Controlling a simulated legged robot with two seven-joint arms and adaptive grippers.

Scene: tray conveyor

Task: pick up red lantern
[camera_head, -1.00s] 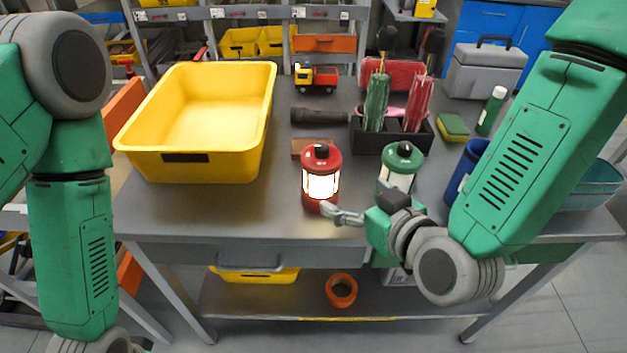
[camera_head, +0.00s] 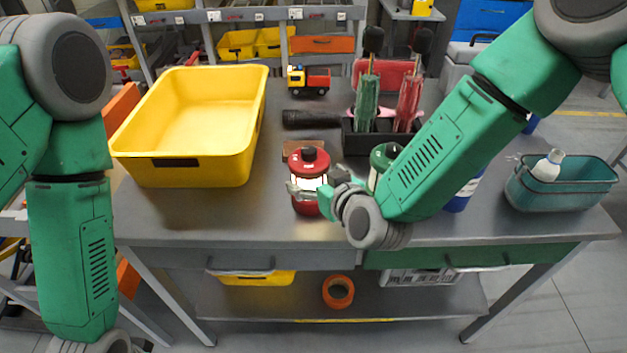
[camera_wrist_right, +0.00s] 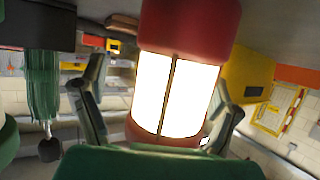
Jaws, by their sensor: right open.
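The red lantern (camera_head: 308,160), with a red cap, red base and lit white middle, stands upright on the grey table. Part of its front is hidden by my right gripper (camera_head: 316,184). In the right wrist view the lantern (camera_wrist_right: 182,85) fills the middle, between the two spread fingers of the right gripper (camera_wrist_right: 160,110). The fingers are open, one on each side of it; I cannot tell whether either touches it. My left arm hangs at the left of the head view, and its gripper is out of the picture.
A green lantern (camera_head: 381,158) stands just right of the red one, partly behind my right arm. A yellow bin (camera_head: 185,172) fills the table's left. Behind are a brown block (camera_head: 292,147), a flashlight (camera_head: 312,119) and a toy truck (camera_head: 309,81). A teal basket (camera_head: 560,198) stands at right.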

